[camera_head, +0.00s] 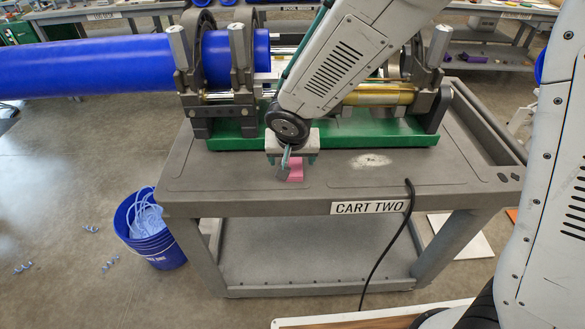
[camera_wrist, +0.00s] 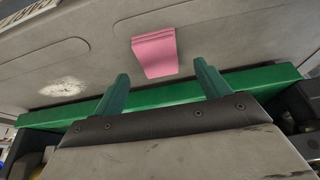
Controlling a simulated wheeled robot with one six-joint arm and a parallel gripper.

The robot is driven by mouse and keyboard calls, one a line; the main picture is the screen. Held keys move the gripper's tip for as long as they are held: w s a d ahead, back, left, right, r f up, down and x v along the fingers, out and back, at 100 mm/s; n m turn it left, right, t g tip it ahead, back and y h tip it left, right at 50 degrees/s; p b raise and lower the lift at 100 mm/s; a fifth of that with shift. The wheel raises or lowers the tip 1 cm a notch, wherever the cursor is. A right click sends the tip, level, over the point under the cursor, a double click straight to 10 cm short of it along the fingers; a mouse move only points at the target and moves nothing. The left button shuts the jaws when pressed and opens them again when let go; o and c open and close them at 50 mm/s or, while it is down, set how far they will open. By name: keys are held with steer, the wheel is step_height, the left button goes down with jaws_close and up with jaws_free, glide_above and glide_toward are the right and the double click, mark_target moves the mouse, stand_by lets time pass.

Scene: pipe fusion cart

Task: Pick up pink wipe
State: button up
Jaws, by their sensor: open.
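The pink wipe (camera_head: 295,170) lies folded on the grey top of the cart (camera_head: 230,182), in front of the green fusion machine base. In the head view my gripper (camera_head: 291,163) is over it and hides part of it. In the wrist view the pink wipe (camera_wrist: 155,53) shows whole, lying flat on the cart top. My gripper (camera_wrist: 161,85) has two green fingers spread apart with nothing between them. The wipe lies just beyond the fingertips in that view, between their lines and apart from both.
The green machine base (camera_head: 375,132) stands behind the wipe, with clamps holding a blue pipe (camera_head: 100,67). A pale worn patch (camera_head: 372,160) marks the cart top to the right. A black cable (camera_head: 385,240) hangs over the front edge. A blue bucket (camera_head: 160,250) stands on the floor.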

mark_target(292, 166)
steer(key=x, duration=0.3)
steer(key=shift+w+f, duration=0.1)
steer(key=shift+f, duration=0.25)
steer(key=c, duration=1)
steer(key=shift+r, duration=0.15)
steer(key=shift+r, duration=0.5)
steer(key=v, duration=0.2)
steer(key=shift+r, duration=0.35)
steer(key=s+a, duration=0.1)
steer(key=s, duration=0.9)
steer(key=s+a+r, duration=0.1)
steer(key=s, duration=0.4)
steer(key=shift+a+r, duration=0.1)
steer(key=shift+a, duration=0.25)
